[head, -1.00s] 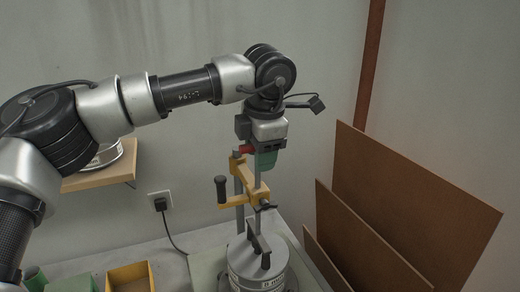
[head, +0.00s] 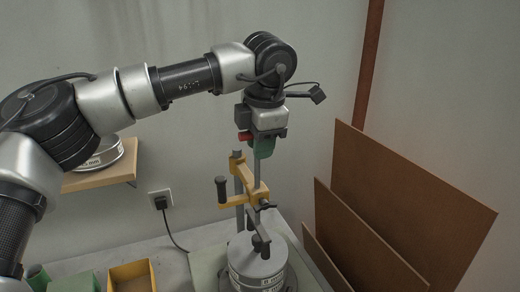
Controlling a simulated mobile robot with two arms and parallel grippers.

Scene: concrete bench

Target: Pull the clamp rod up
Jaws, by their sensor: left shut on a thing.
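The clamp rod (head: 257,172) is a thin grey upright rod running through a yellow bracket (head: 250,197) with a black-knobbed handle. A dark crosspiece (head: 259,232) at its lower end hangs over the stack of round metal sieves (head: 257,262). My left gripper (head: 262,148) comes down from above, its green fingers shut on the top of the rod. The grip itself is partly hidden by the fingers. My right gripper is out of view.
A yellow bin (head: 131,276) and green containers (head: 72,284) stand at the lower left. Brown boards (head: 410,205) lean at the right. A wooden shelf (head: 98,178) holds another sieve. A plug and cable (head: 160,203) are on the wall.

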